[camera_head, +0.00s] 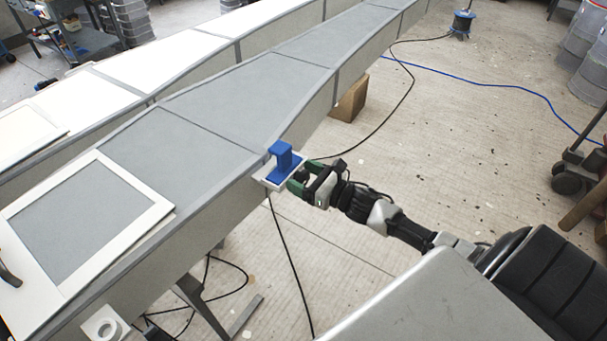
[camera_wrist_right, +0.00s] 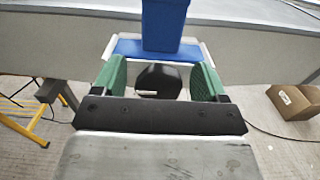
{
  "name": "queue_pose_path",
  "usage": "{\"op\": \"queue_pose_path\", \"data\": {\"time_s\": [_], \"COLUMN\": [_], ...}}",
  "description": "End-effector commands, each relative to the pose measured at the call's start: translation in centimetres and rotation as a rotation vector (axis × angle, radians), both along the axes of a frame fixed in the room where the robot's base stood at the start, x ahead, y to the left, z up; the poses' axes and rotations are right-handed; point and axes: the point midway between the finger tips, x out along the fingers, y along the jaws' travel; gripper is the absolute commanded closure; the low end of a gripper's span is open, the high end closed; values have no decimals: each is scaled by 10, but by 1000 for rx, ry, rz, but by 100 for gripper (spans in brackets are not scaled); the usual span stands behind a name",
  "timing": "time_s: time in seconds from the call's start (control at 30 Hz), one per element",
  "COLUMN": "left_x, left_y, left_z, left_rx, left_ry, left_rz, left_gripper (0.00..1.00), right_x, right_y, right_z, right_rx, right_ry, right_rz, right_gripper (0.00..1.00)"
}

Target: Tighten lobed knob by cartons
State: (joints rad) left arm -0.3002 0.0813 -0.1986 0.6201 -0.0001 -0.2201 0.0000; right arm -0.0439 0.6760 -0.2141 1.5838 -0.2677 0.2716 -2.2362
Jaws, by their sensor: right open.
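A black lobed knob (camera_wrist_right: 158,80) sits between the green fingers of my right gripper (camera_wrist_right: 160,82) in the right wrist view. The fingers are open on either side of it, and a gap shows at each side. The knob lies under a blue block (camera_wrist_right: 164,25) on a blue plate with a pale backing, at the side of the long grey mould (camera_head: 225,100). In the head view my right gripper (camera_head: 299,183) reaches this blue fixture (camera_head: 281,155) from the right and hides the knob. Brown cartons (camera_wrist_right: 292,102) stand on the floor beyond, also in the head view (camera_head: 350,100).
A white frame (camera_head: 140,223) lies on the mould's near end. A white bracket with a round hole (camera_head: 102,325) is on its near side. Black cables hang and run over the floor. A wheeled stand (camera_head: 570,175) is at the right; floor between is open.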

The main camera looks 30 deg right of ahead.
Motion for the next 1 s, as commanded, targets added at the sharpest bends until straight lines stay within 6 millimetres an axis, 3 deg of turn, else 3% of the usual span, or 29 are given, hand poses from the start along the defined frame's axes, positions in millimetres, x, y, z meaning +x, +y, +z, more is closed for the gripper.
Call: {"op": "queue_pose_path", "data": {"time_s": [0.23, 0.57, 1.0], "left_x": [0, 0, 0], "left_y": [0, 0, -1], "left_z": [0, 0, -1], "left_rx": [0, 0, -2], "left_ry": [0, 0, 0], "left_rz": [0, 0, -1], "left_gripper": [100, 100, 100], "right_x": [1, 1, 1], "right_y": [0, 0, -1], "right_z": [0, 0, 0], "right_rx": [0, 0, 97], "right_ry": [0, 0, 40], "right_rz": [0, 0, -1], "right_gripper": [27, 76, 76]}}
